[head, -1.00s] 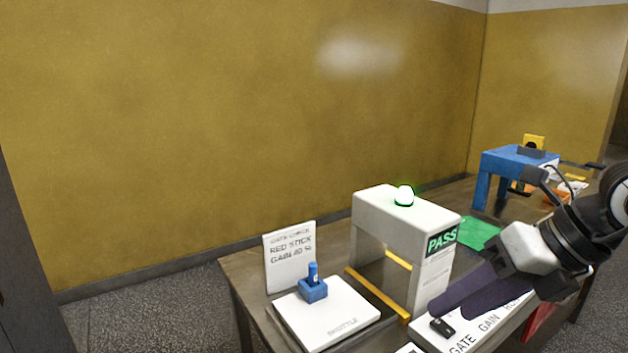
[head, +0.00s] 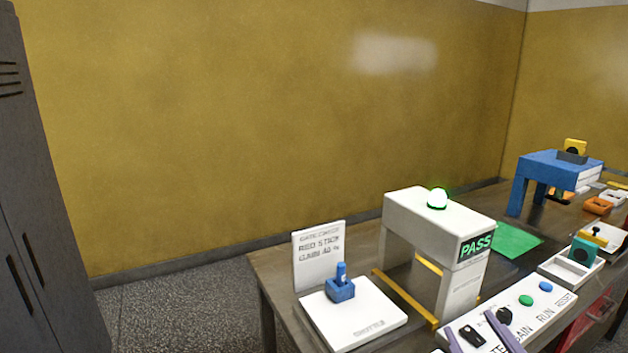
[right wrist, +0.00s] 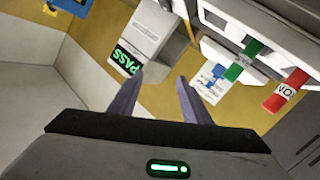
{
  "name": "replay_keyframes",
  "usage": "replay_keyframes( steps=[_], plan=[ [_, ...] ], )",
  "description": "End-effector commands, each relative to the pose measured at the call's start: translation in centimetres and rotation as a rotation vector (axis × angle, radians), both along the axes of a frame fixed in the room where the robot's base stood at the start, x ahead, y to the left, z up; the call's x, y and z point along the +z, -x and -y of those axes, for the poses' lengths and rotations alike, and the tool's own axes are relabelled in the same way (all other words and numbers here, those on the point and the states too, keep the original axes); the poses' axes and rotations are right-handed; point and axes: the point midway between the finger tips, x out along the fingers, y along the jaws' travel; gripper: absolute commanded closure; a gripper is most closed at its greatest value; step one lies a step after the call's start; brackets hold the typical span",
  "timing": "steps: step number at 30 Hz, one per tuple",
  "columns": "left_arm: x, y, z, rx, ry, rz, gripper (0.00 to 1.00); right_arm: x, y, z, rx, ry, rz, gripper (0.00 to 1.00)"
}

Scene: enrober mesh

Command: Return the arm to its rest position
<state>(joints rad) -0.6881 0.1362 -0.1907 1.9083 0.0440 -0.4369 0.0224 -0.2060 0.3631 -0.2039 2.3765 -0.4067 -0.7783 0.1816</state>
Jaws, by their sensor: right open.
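My right gripper (head: 478,338) shows at the bottom edge of the head view as two purple-grey fingers, spread apart with nothing between them. They appear in front of the white control panel (head: 548,312). In the right wrist view the same gripper (right wrist: 160,77) has its fingers apart and empty. The rest of the right arm is out of the head view. My left gripper is in neither view.
A white gate (head: 425,212) with a lit green dome and a PASS sign stands on the dark table (head: 290,277). A blue block with a peg (head: 341,287) sits on the white shuttle plate (head: 375,328). A blue stand (head: 552,169) is at the back right.

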Motion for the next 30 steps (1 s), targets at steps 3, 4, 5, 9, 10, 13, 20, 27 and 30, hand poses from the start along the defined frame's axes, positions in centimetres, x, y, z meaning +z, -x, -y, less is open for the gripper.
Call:
replay_keyframes(
  steps=[3,4,5,9,10,13,20,27,30],
  plan=[
    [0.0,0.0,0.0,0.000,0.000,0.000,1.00,-7.7,3.9,0.9,-0.081,-0.093,-0.285,0.56],
    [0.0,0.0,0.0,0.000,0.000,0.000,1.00,-9.3,5.0,0.9,-0.095,-0.112,-0.349,0.56],
    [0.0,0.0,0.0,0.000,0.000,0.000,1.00,-10.8,6.1,0.9,-0.107,-0.128,-0.410,0.56],
    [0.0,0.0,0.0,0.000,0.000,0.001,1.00,-15.8,10.9,0.5,-0.140,-0.184,-0.641,0.56],
    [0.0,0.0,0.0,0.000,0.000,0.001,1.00,-16.5,11.9,0.3,-0.143,-0.193,-0.681,0.56],
    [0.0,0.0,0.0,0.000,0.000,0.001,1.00,-18.7,14.8,-0.3,-0.151,-0.220,-0.803,0.56],
    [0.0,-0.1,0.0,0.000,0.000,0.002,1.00,-21.9,21.3,-1.8,-0.149,-0.272,-1.047,0.56],
    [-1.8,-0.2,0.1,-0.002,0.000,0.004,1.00,-26.7,22.3,-3.4,-0.108,-0.304,-1.082,0.56],
    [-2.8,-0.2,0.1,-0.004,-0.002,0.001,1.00,-29.1,21.4,-4.1,-0.083,-0.319,-1.036,0.56]
  ],
)
